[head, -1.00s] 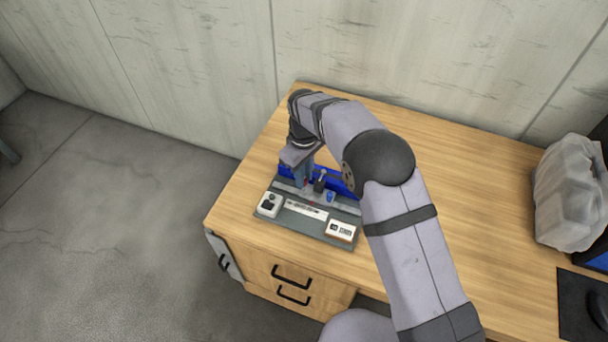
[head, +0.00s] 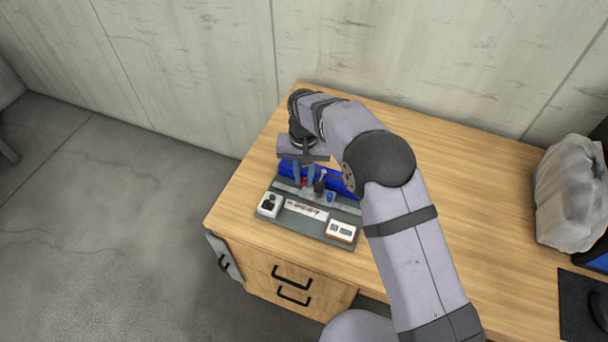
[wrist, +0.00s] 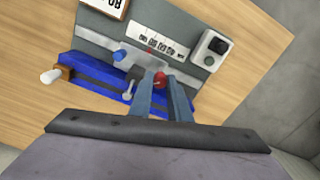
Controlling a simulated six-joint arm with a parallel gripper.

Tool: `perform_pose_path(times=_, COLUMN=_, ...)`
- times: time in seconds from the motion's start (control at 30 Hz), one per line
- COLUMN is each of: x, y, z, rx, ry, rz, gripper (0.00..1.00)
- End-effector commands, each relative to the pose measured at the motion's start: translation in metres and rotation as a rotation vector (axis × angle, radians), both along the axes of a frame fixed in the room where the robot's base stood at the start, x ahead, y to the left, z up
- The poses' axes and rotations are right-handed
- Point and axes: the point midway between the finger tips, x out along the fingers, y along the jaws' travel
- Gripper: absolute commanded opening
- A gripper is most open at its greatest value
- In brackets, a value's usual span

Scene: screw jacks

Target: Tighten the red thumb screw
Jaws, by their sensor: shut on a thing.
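The red thumb screw (wrist: 160,80) shows between my gripper's fingertips in the wrist view, on the grey fixture board. In the head view a small bit of the red screw (head: 304,183) shows at the fingertips. My gripper (wrist: 161,84) points down with its two blue-grey fingers shut on the screw. It also shows in the head view (head: 304,182). The fingers hide part of the screw and its base. A blue thumb screw (wrist: 119,56) stands beside it, apart from the fingers; it shows in the head view (head: 330,196).
A dark post with a light-tipped lever (wrist: 129,90) stands close to the fingers. A blue block (wrist: 100,83) runs along the board's back. A white box with a black knob (head: 269,204) and a display box (head: 341,230) sit in front. Bare desk (head: 440,150) lies to the right.

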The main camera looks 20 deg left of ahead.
Motion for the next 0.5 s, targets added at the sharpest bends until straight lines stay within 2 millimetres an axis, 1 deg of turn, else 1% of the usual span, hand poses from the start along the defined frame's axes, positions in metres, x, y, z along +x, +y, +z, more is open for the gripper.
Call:
perform_pose_path(times=0.3, x=0.0012, y=0.0005, z=0.0016, rx=0.002, ry=-0.004, rz=-0.286, gripper=0.00)
perform_pose_path(times=0.5, x=0.0014, y=0.0005, z=0.0017, rx=0.003, ry=-0.004, rz=-0.424, gripper=0.00)
